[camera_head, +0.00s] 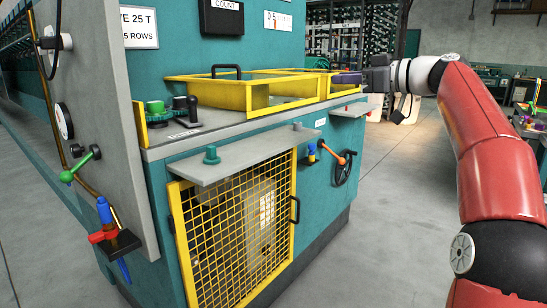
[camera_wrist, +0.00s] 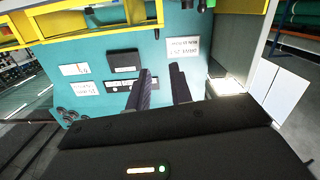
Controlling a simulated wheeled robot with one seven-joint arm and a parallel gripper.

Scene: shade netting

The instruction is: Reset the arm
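My red arm (camera_head: 485,140) reaches in from the right of the head view and bends left toward the teal machine (camera_head: 220,235). My gripper (camera_head: 345,78) is at the right end of the yellow frames on the machine's top; whether it touches them I cannot tell. In the wrist view, the two dark fingers of my gripper (camera_wrist: 161,72) stand apart with a gap and nothing between them. Behind them is a teal panel (camera_wrist: 205,20) with white labels.
Yellow open-topped guards (camera_head: 215,93) stand on the grey ledge close to my gripper. A yellow mesh door (camera_head: 235,235), a red-orange lever (camera_head: 335,155) and a handwheel (camera_head: 343,168) are on the front. The floor (camera_head: 400,200) between machine and arm is clear.

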